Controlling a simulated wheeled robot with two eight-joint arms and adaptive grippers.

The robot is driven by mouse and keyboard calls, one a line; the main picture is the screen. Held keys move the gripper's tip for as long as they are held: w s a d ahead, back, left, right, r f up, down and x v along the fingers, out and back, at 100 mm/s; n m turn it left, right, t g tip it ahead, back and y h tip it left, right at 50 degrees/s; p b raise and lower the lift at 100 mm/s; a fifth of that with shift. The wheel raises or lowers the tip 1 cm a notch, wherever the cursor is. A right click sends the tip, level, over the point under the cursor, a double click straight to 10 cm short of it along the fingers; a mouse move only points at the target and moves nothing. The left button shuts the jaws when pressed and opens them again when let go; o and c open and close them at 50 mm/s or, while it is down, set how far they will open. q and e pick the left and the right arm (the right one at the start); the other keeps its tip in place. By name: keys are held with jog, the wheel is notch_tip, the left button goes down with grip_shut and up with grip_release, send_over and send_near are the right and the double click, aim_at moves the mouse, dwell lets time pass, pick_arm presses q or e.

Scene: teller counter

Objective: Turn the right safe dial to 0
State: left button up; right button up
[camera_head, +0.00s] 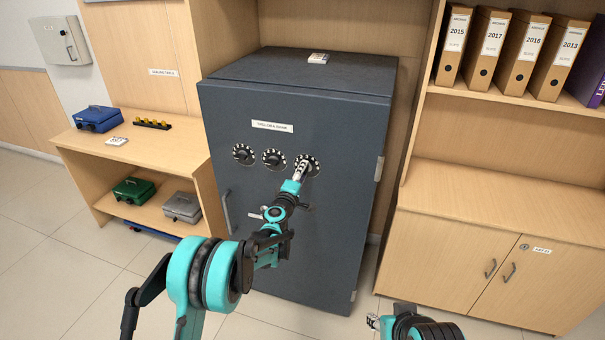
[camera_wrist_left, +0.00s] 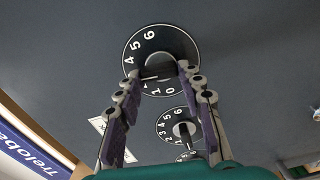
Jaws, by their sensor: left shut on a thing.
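The dark grey safe (camera_head: 285,220) stands in the middle of the head view, with a row of three black dials with white numbers on its door. The right dial (camera_head: 314,160) has my left gripper (camera_head: 300,173) at its front. In the left wrist view, the fingers of my left gripper (camera_wrist_left: 163,76) are shut on the knob (camera_wrist_left: 163,66) of this dial (camera_wrist_left: 155,42), one on each side. Numbers 4, 5, 6 and 1, 0 show on its face; the exact setting is unclear. My right gripper (camera_head: 373,321) is partly in view at the bottom; its jaws are unclear.
The left dial (camera_head: 243,153) and middle dial (camera_head: 273,159) sit beside the right one. A safe handle (camera_head: 227,211) is at the door's left. A wooden shelf with cash boxes (camera_head: 132,190) is at left, a cabinet (camera_head: 490,250) at right. Floor at left is clear.

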pick_arm(q)
jog(key=n, duration=1.9)
jog(key=shift+f+b, duration=0.3)
jog(key=shift+f, duration=0.05)
jog(key=shift+n, duration=0.3)
jog(key=o, duration=1.2)
jog(key=shift+c, duration=0.2)
jog(key=shift+s, duration=0.15)
jog(key=v, duration=1.1)
jog(key=shift+s+a, duration=0.15)
jog(key=shift+s, duration=0.25)
